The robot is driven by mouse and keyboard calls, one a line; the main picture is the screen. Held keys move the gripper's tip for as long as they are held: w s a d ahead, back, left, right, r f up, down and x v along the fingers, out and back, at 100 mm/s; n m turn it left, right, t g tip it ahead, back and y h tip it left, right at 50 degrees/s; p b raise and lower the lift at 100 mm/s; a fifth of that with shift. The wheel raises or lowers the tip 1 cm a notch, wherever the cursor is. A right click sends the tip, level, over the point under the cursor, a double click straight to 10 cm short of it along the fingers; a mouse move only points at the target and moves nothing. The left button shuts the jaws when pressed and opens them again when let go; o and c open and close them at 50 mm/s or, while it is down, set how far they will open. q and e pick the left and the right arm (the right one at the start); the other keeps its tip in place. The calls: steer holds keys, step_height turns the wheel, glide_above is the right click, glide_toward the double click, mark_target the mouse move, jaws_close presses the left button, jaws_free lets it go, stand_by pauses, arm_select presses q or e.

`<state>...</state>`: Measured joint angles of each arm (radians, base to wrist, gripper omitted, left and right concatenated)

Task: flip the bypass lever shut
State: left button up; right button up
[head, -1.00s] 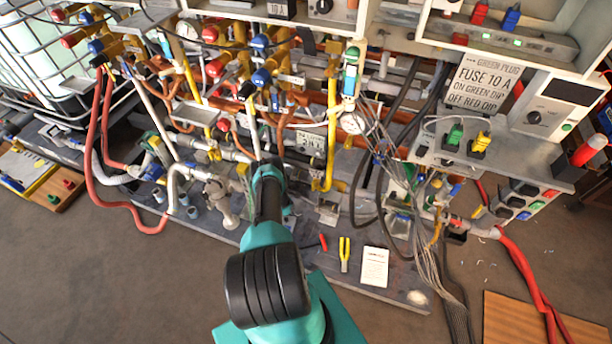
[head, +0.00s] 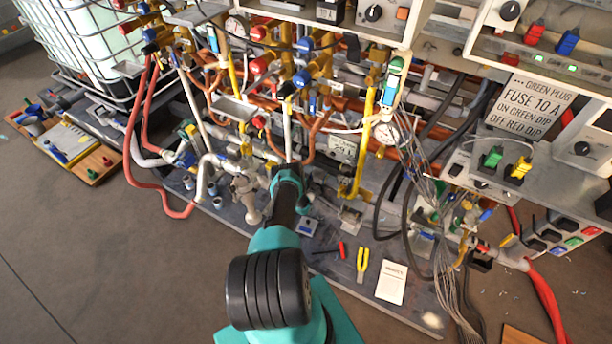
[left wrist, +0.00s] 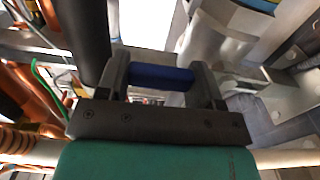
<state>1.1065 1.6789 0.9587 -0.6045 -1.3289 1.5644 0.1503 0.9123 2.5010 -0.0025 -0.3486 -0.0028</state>
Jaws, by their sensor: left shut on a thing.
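My left arm reaches in from the bottom of the head view, and its gripper (head: 290,172) is at the lower pipes of the heater rig. The arm's own wrist hides most of the jaws there. In the left wrist view the two dark fingers (left wrist: 163,82) are shut on a blue handle (left wrist: 160,74), which lies across between them. The handle looks like the lever, but its valve body is hidden behind the gripper, so I cannot tell its full angle. My right gripper is not in view.
A grey pump-like fitting (head: 247,190) stands left of the gripper. Yellow pliers (head: 362,262), a red-handled tool (head: 342,250) and a paper card (head: 391,283) lie on the base plate. Red hoses (head: 135,165) and dark cables (head: 405,215) hang at the sides. The floor at lower left is clear.

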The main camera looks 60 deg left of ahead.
arm_select(q)
steer(key=o, duration=1.3)
steer(key=shift+s, duration=0.15)
steer(key=v, duration=1.7)
steer(key=shift+d, duration=0.1)
steer(key=x, duration=1.5)
steer(key=shift+w, duration=0.2)
steer(key=shift+s, duration=0.15)
